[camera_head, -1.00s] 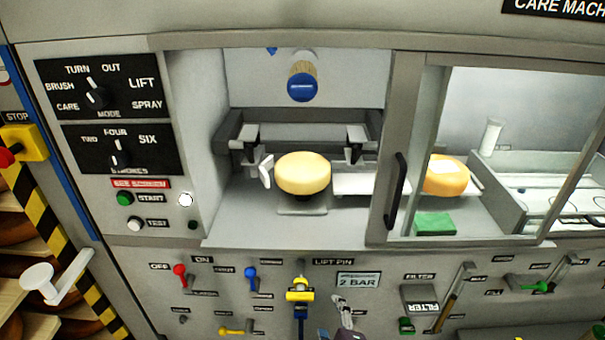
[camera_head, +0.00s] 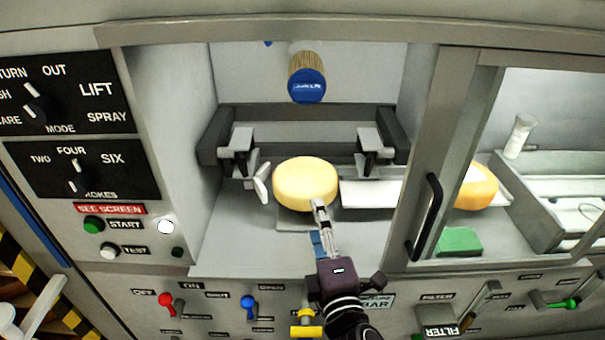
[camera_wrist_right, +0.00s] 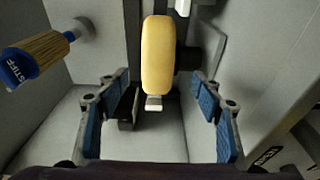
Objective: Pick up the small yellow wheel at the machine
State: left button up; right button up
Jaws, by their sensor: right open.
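In the wrist view the right gripper (camera_wrist_right: 160,88) is open, with a gap on both sides of the wheel. Contact is not visible. My left gripper is not in view.
A blue-capped brush (camera_head: 307,78) hangs above the wheel. Clamp arms (camera_head: 241,148) stand behind it, and a white paddle (camera_head: 262,182) is close on its left. A sliding window frame (camera_head: 445,160) bounds the right, with an orange wheel (camera_head: 475,190) and a green block (camera_head: 459,241) beyond.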

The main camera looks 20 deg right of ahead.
aim_at(305, 183)
jog(key=shift+w+r, duration=0.15)
jog(key=shift+w, duration=0.35)
jog(key=w+p, duration=0.1)
jog(key=w, duration=0.1)
jog(key=w+p, duration=0.1)
jog(key=w, duration=0.1)
jog(key=shift+w+d+r, duration=0.1)
jog(key=shift+w+d, duration=0.1)
jog(key=shift+w, duration=0.5)
jog(key=c, duration=1.2)
grip_shut()
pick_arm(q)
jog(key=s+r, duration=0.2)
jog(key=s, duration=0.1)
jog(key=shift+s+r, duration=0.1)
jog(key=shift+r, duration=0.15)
pick_arm(e)
jog(key=shift+w+r, duration=0.1)
jog(key=shift+r, duration=0.05)
